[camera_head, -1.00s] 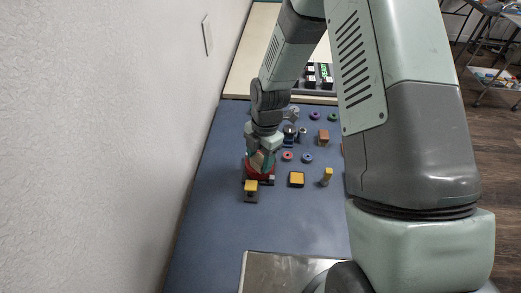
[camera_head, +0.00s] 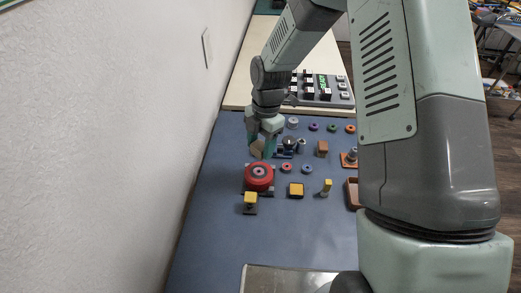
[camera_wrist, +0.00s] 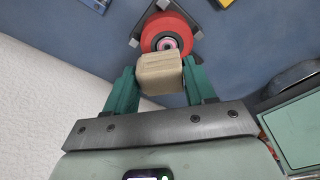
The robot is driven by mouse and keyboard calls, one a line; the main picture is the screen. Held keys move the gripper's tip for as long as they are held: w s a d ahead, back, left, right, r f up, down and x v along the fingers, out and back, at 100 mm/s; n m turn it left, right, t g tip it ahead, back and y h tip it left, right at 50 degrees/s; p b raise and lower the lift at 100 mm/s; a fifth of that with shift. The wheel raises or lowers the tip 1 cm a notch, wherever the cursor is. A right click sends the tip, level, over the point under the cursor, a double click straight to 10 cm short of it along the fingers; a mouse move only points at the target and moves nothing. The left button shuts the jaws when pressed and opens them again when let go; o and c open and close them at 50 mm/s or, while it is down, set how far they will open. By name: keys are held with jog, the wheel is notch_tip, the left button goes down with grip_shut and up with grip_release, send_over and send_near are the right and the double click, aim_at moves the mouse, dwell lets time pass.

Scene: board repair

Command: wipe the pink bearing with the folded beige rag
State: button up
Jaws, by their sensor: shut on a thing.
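The folded beige rag (camera_wrist: 160,74) is a small block held between the green fingers of my gripper (camera_wrist: 160,88) in the wrist view. In the head view my gripper (camera_head: 262,152) is just behind the red round part and appears above the mat, with the rag (camera_head: 256,149) partly hidden by a finger. The pink bearing (camera_wrist: 167,44) shows as a small pink ring with a dark centre in the middle of the red round part (camera_wrist: 172,22). It also shows in the head view (camera_head: 260,171). The rag is apart from the bearing or just in front of it; I cannot tell the gap.
The red part sits on a dark square plate (camera_head: 246,190) on the blue mat (camera_head: 225,240). A yellow-topped block (camera_head: 250,198) stands in front, and a yellow square block (camera_head: 296,190) to the right. Small rings (camera_head: 307,169) lie nearby. A white wall (camera_head: 100,150) is close on the left.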

jog(key=shift+r, duration=1.1)
jog(key=shift+d, duration=0.1)
